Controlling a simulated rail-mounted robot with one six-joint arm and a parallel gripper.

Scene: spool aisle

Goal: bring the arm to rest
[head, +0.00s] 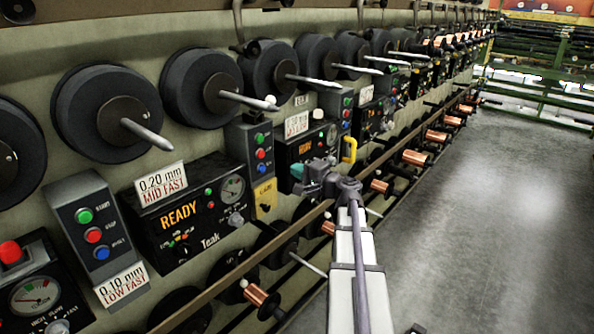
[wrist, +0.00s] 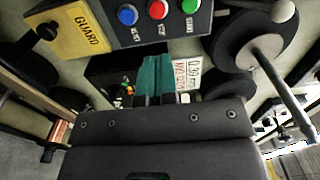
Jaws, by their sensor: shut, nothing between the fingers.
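My gripper (head: 298,171) is at the end of my outstretched arm, in front of the machine wall and pointing left toward a black control box (head: 295,150). Its teal fingers are shut together with nothing between them. In the wrist view my gripper (wrist: 153,76) shows the same teal fingers, beside an upside-down white label (wrist: 187,77). They overlap the dark box behind them; I cannot tell how large the gap is.
A yellow guard plate (head: 265,194) and a button panel (head: 260,150) are left of my gripper. Black spools (head: 203,86) with protruding spindles line the wall. A rail (head: 245,262) runs below. The floor (head: 490,220) at right is clear.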

